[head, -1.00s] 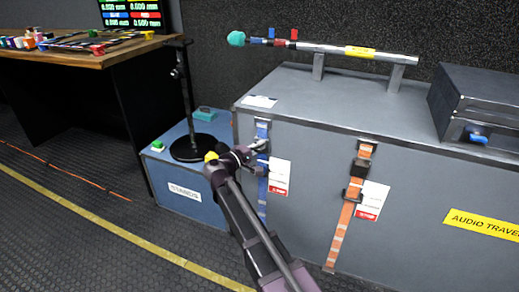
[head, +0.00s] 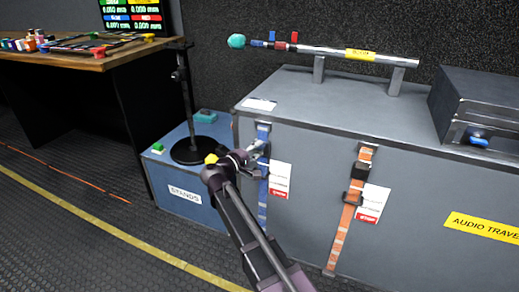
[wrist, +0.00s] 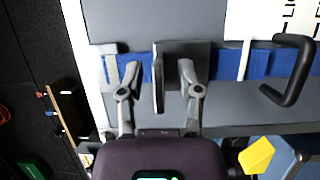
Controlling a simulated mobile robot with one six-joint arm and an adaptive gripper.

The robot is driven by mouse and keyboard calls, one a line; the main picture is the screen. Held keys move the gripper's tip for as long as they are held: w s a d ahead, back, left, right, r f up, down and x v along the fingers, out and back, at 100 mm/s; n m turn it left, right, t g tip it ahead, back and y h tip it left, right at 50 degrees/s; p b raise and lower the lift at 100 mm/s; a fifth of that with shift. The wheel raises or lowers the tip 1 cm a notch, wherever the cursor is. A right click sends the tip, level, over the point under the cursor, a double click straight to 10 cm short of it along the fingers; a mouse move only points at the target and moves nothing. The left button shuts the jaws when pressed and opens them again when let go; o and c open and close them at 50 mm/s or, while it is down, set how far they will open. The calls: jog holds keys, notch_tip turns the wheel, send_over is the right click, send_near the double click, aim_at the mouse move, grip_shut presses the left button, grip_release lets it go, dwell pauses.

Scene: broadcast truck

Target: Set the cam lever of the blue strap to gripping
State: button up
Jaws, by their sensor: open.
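The blue strap (head: 263,190) runs down the left part of the front of the grey travel case (head: 300,222). In the wrist view the blue strap (wrist: 225,64) lies crosswise, passing under a dark grey buckle. The cam lever (wrist: 158,84) stands out from this buckle as a dark plate. My gripper (wrist: 158,76) is open, with one finger on each side of the lever; I cannot tell whether either touches it. In the head view my gripper (head: 254,156) is at the upper part of the blue strap and hides its buckle.
An orange strap (head: 346,222) is further right. The blue STANDS box (head: 172,188) with a black stand (head: 193,150) is close on the left.

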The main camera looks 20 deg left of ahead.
jog(key=v, duration=1.1)
jog(key=shift+r, duration=0.1)
jog(key=w+d+f+m+g+p, duration=0.1)
jog(key=d+f+m+g, duration=0.15)
jog(key=d, duration=0.75)
jog(key=w+d+f+m+g+p, duration=0.1)
jog(key=w+d+f+m+g, duration=0.2)
jog(key=d, duration=0.6)
jog(key=d+f+m+g+p, duration=0.1)
jog(key=d+f+g, duration=0.3)
jog(key=d, duration=0.6)
jog(key=s+d+f+m+g+y+p, duration=0.1)
jog(key=s+d+m+g+y+p, duration=0.2)
jog(key=s+d, duration=0.45)
jog(key=s+d+f+m+g+y+p, duration=0.1)
jog(key=s+d+m+g+y, duration=0.3)
jog(key=d, duration=0.7)
notch_tip(320, 180, up, 38)
jog(key=y+p, duration=0.1)
jog(key=p, duration=3.7)
jog(key=shift+w+d+n, duration=0.15)
jog(key=shift+d+n, duration=0.1)
jog(key=shift+n, duration=0.2)
jog(key=shift+f, duration=0.15)
